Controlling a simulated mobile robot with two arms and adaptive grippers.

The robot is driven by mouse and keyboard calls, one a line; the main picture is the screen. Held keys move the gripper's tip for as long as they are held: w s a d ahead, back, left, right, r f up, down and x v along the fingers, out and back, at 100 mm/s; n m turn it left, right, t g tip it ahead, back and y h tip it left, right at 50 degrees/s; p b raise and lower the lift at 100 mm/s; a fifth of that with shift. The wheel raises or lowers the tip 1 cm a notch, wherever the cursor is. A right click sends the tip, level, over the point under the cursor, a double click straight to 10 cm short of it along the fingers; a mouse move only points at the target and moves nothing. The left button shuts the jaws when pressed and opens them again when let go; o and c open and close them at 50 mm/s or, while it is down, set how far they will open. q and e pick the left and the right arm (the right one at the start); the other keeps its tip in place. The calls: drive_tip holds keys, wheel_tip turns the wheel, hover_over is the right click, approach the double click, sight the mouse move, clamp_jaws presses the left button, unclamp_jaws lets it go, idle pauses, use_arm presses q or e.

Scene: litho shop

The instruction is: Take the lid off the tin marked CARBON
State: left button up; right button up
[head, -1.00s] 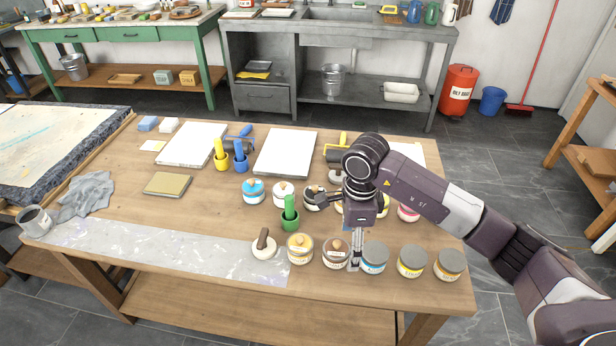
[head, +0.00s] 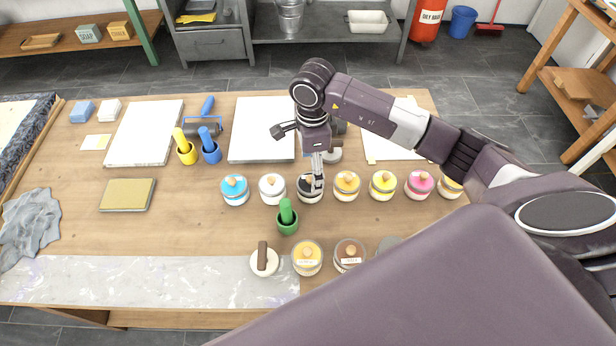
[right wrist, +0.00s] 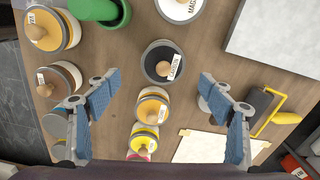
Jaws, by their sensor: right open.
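The tin marked CARBON (right wrist: 163,62) shows in the right wrist view with a dark top, a pale rim, a round wooden knob and a white label. In the head view the dark tin (head: 305,193) stands in the back row of tins, partly hidden by my right gripper. My right gripper (head: 318,187) is over this tin, pointing down. In the right wrist view its two blue-padded fingers (right wrist: 160,88) are spread wide and empty, with the tin ahead between and beyond them. The lid is on the tin. My left gripper is not in view.
A white-topped tin (head: 272,186) and an orange-topped tin (head: 346,185) stand close on either side. A green pot with a green handle (head: 287,222) stands just in front. A roller with a yellow handle (right wrist: 262,105) lies behind. My arm hides the table's front right.

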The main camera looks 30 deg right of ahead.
sight(308, 178)
drive_tip(key=shift+a+f, duration=0.15)
drive_tip(key=shift+f, duration=0.25)
drive_tip(key=f, duration=0.1)
drive_tip(key=f+p, duration=0.1)
drive_tip(key=f, duration=0.1)
drive_tip(key=f+p, duration=0.1)
drive_tip(key=shift+w+a+f, duration=0.1)
drive_tip(key=shift+w+f, duration=0.2)
drive_tip(key=shift+w, duration=0.05)
drive_tip(key=c, duration=0.5)
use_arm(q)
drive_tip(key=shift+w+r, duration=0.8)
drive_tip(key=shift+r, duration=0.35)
use_arm(e)
drive_tip(key=c, duration=0.5)
